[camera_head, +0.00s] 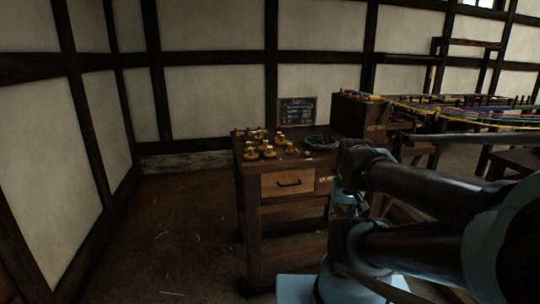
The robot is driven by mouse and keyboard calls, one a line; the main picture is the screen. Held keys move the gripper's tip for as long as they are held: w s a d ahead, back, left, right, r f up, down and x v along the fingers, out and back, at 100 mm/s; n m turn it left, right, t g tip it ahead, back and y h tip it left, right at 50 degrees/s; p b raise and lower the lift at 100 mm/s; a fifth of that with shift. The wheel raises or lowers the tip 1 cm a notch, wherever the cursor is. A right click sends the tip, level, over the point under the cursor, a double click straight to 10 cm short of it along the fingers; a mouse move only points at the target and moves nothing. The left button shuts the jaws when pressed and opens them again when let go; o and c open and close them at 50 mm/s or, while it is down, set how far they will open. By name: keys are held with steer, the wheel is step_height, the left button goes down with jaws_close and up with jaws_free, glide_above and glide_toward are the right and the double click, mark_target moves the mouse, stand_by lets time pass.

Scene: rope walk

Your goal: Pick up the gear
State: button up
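Several small brass-yellow pieces stand on top of a dark wooden bench (280,219) in the middle of the head view. One piece (252,153) is at the front left, another (270,153) is beside it, and a third (289,148) is to the right. They look like gears or small wheels, but they are too small to tell which is the gear. My arm reaches in from the right and is apart from these pieces in the picture. I cannot make out my gripper's fingers.
A green round dish or coil (320,143) lies on the bench's right side. A small dark board (298,111) stands at its back. The bench has a drawer (288,183). Coloured ropes (455,112) stretch over a frame at right. The floor (175,225) left of the bench is clear.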

steer(key=o, duration=0.4)
steer(key=shift+r, duration=0.1)
steer(key=o, duration=0.4)
steer(key=shift+w+a+r+n, duration=0.1)
steer(key=shift+r+n, duration=0.05)
steer(key=shift+r, duration=0.4)
steer(key=shift+w+a+r+n, duration=0.1)
steer(key=shift+r+n, duration=0.05)
steer(key=shift+r, duration=0.35)
steer(key=shift+c, duration=0.2)
step_height(320, 180, up, 21)
steer(key=n+y, duration=0.4)
steer(key=n, duration=0.7)
glide_above(270, 147)
steer(key=s+d, duration=0.3)
steer(key=d, duration=0.2)
steer(key=x, duration=1.6)
steer(key=shift+w+d+f, duration=0.1)
steer(key=shift+w+f, duration=0.05)
steer(key=shift+w, duration=0.1)
